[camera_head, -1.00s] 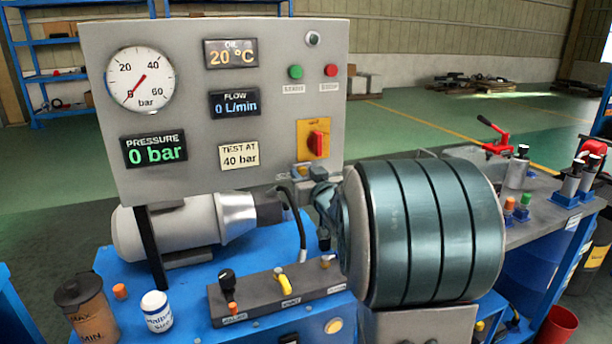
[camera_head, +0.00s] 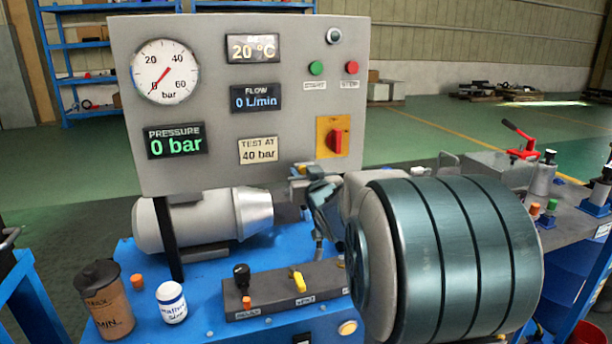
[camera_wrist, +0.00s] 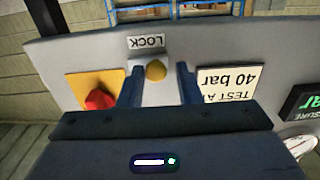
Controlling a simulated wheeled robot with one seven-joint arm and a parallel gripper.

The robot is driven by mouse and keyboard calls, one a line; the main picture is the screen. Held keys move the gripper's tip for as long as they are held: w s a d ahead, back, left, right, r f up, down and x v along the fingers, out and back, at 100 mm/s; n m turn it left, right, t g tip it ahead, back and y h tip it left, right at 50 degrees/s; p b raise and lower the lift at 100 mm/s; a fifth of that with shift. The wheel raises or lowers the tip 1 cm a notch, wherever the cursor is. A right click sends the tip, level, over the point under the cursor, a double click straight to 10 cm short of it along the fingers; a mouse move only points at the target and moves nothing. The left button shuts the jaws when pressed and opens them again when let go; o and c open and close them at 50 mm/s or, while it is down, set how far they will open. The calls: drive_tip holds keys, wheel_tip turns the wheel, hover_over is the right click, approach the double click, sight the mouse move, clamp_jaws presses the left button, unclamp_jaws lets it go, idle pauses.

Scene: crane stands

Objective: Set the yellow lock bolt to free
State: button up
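The yellow lock bolt shows as a round yellow knob (camera_wrist: 155,71) in the wrist view, beside an upside-down LOCK label (camera_wrist: 146,42). In the head view a small yellowish part (camera_head: 299,170) shows at the lower edge of the grey panel, partly hidden by my gripper (camera_head: 322,192). In the wrist view the two fingers of my gripper (camera_wrist: 160,72) are apart, one on each side of the knob. I see gaps between the knob and the fingers; how deep the knob lies between them I cannot tell.
The red rotary switch (camera_head: 337,140) on its yellow plate is close to my gripper. The grey gauge panel (camera_head: 215,110) stands behind it. Below are a grey motor (camera_head: 195,222) and a valve block (camera_head: 275,298) with levers. A brown jug (camera_head: 107,305) and white jar (camera_head: 171,303) stand left.

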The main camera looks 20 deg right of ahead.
drive_tip(key=shift+o, duration=0.6)
drive_tip(key=shift+a, duration=0.15)
drive_tip(key=shift+s, duration=0.25)
drive_tip(key=s, duration=1.3)
drive_tip(key=shift+s+a+p, duration=0.15)
drive_tip(key=shift+a+p, duration=0.15)
drive_tip(key=shift+a, duration=0.15)
